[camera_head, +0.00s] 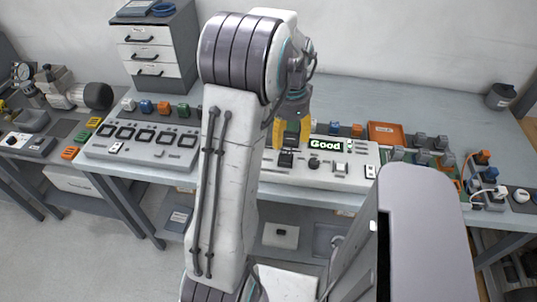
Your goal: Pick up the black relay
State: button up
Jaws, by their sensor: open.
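My gripper (291,142) has yellow fingers pointing down over the white test panel (330,177) on the bench. The fingers are apart, with nothing seen between them. A small black block (286,160), which looks like the black relay, sits on the panel just below the fingertips. I cannot tell how far the fingers are above it. My arm hides part of the bench to the left of the panel.
A lit display (326,145) on the panel reads "Good". An orange tray (386,133) lies behind it, with several grey relays (420,140) to its right. A second panel (143,141) with several dark square windows lies at the left. A drawer unit (156,50) stands behind that.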

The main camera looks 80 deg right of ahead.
aim_at(288, 151)
jog(key=shift+w+m, duration=0.2)
jog(key=shift+m, duration=0.3)
jog(key=m, duration=0.4)
jog(key=shift+s+a, duration=0.1)
jog(key=shift+a, duration=0.05)
jog(key=shift+f+m, duration=0.2)
jog(key=shift+m, duration=0.1)
jog(key=shift+s+f+p, duration=0.2)
jog(key=shift+f+p, duration=0.15)
jog(key=shift+f, duration=3.1)
jog(key=shift+a, duration=0.1)
grip_shut()
jog(key=shift+r, duration=0.1)
